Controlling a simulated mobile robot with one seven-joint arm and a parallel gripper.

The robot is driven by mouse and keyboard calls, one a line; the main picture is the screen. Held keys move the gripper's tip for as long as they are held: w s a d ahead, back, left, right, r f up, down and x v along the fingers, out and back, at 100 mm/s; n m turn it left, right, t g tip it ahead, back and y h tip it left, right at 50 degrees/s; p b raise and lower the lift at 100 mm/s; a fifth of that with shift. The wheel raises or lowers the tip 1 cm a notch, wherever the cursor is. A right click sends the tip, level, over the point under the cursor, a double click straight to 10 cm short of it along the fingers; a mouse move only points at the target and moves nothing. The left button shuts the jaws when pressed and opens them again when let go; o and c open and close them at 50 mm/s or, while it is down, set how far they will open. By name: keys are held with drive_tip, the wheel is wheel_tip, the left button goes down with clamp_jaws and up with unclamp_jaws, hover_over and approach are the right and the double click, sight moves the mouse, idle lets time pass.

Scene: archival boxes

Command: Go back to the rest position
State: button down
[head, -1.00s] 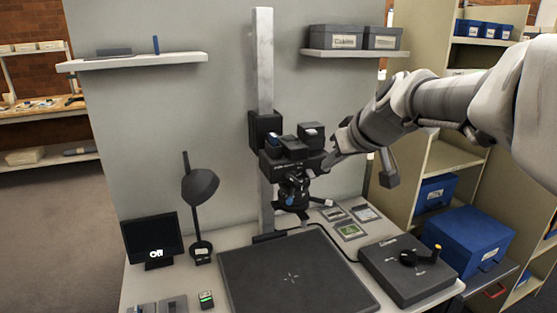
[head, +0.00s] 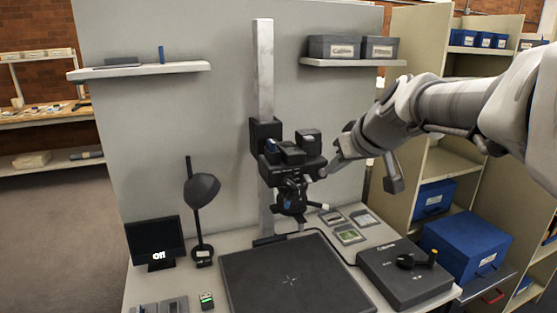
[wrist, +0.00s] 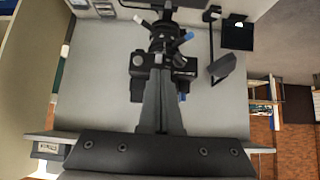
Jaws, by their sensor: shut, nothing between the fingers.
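My gripper (head: 328,170) is at the end of my arm, which reaches in from the right in the head view. Its fingers are shut and empty, just right of the black camera head on the grey column. In the wrist view the gripper (wrist: 162,88) points toward that black camera assembly (wrist: 160,45). In the head view the camera assembly (head: 290,158) is mounted above the dark baseboard (head: 290,280). I cannot tell whether the fingertips touch it.
A grey control box (head: 405,275) with a crank stands right of the baseboard. A lamp (head: 201,190) and small monitor (head: 153,243) stand at left. A shelf with grey boxes (head: 335,48) is above my arm. Shelving with blue boxes (head: 465,243) is at right.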

drive_tip(key=s+f+m+g+h, duration=0.1)
drive_tip(key=s+f, duration=0.3)
drive_tip(key=s, duration=0.5)
drive_tip(key=s+f+m+g+h, duration=0.1)
drive_tip(key=s+f, duration=0.2)
drive_tip(key=s, duration=0.5)
drive_tip(key=s+f+m+g+h, duration=0.15)
drive_tip(key=s+f, duration=0.25)
drive_tip(key=s, duration=0.5)
wheel_tip(320, 180, up, 15)
drive_tip(key=p, duration=1.4)
drive_tip(key=shift+w+d+y+p, duration=0.3)
drive_tip(key=shift+d+y+p, duration=0.05)
drive_tip(key=c, duration=1.5)
unclamp_jaws()
drive_tip(key=shift+c, duration=0.2)
